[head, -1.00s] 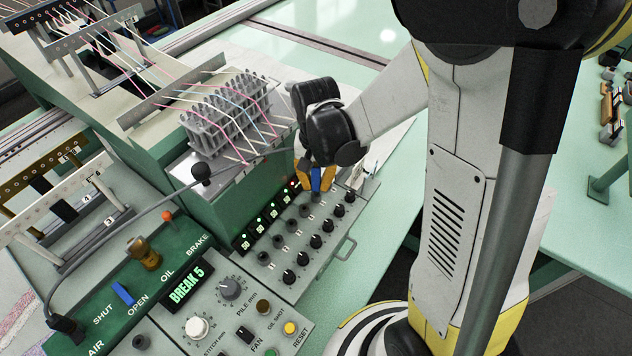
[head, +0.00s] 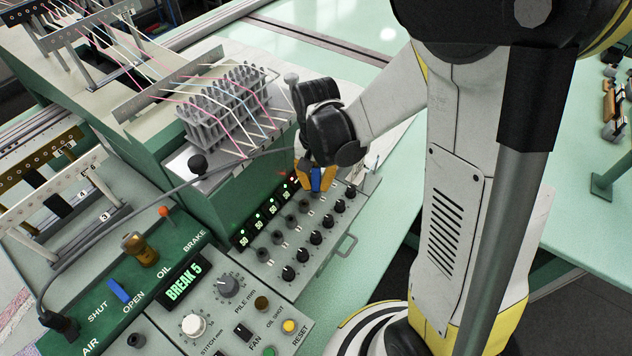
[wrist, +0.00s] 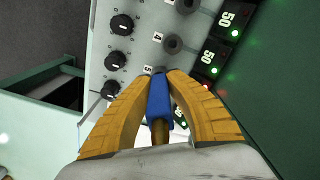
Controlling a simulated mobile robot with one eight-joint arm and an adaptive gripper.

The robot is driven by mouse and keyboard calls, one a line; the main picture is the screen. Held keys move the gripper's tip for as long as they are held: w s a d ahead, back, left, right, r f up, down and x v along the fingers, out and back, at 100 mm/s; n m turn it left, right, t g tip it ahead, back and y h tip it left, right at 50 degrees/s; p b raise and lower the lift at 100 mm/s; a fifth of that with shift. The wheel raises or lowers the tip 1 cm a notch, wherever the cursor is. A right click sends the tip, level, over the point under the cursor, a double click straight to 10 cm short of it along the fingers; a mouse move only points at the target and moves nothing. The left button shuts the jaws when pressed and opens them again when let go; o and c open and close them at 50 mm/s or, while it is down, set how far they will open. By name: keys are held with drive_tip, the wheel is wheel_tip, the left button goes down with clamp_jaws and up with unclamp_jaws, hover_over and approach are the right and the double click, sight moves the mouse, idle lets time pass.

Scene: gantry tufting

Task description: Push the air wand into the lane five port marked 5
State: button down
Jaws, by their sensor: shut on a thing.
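My gripper (head: 316,180) has its yellow fingers closed on the blue air wand (head: 316,179), over the far end of the grey lane panel (head: 283,255). In the wrist view the gripper (wrist: 158,80) points toward the panel, with the blue wand (wrist: 159,97) between the fingers. The wand's tip is beside the printed 5 (wrist: 148,70) and covers the lane five port. I cannot tell whether the tip is inside the port or only against it. The lane four port (wrist: 172,43) is in view, uncovered, by its label 4.
Black knobs (wrist: 117,57) run along one side of the ports, lit 50 displays (wrist: 214,57) along the other. A grey hose (head: 110,218) arcs over the left console. The console screen (head: 184,281) reads BREAK 5. A threaded needle rack (head: 222,110) stands behind.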

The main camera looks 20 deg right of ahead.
drive_tip(key=c, duration=1.4)
unclamp_jaws()
wheel_tip(320, 180, up, 12)
